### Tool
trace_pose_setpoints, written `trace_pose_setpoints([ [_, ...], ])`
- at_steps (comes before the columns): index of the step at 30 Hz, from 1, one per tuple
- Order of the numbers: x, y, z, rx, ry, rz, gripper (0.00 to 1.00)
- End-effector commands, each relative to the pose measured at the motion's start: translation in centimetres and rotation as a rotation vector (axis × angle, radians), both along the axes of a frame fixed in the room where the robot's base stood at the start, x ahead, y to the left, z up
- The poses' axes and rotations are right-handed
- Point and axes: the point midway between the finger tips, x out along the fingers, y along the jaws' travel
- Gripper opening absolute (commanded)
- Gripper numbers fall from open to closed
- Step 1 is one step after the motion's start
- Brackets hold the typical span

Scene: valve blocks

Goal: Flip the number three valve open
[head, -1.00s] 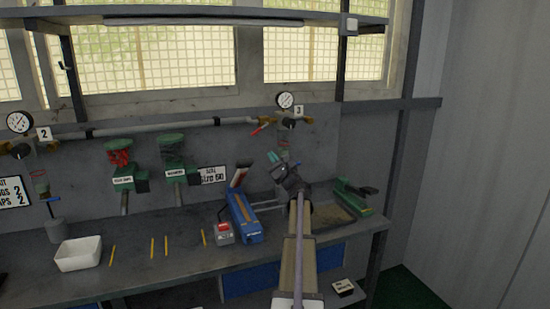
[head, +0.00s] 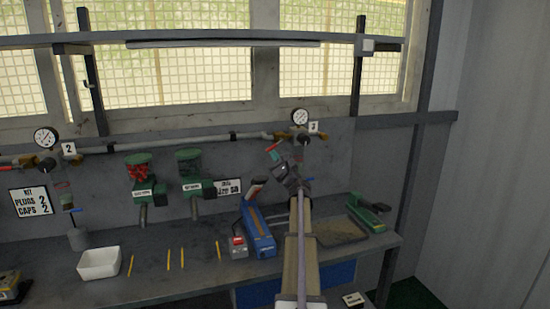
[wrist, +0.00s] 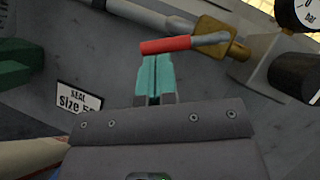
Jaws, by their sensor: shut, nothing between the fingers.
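The number three valve sits on the pipe at the right, below a round gauge (head: 300,117) and beside a "3" tag (head: 314,127). Its red-sleeved lever (head: 273,147) points down-left in the head view. In the wrist view the lever (wrist: 168,45) runs roughly level, its grey shank reaching the brass fitting (wrist: 222,38). My gripper (head: 276,155) has teal fingers that are shut and empty. In the wrist view the fingertips (wrist: 153,58) are right at the red sleeve's lower edge; I cannot tell whether they touch.
A "SEAL" sign (wrist: 79,97) is on the wall left of my fingers. Two green dispensers (head: 145,188) hang farther left. A blue tool (head: 258,232), a white bin (head: 99,263) and several yellow sticks lie on the bench. A dark tray (head: 340,233) and green tool (head: 368,211) stand right.

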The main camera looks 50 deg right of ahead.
Motion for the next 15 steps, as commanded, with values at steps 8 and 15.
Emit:
trace_pose_setpoints([
  [8, 0.14, 0.21, 0.21, 0.0, 0.0, 0.0, 0.0],
  [15, 0.24, 0.33, 0.35, 0.0, 0.0, 0.0, 0.0],
])
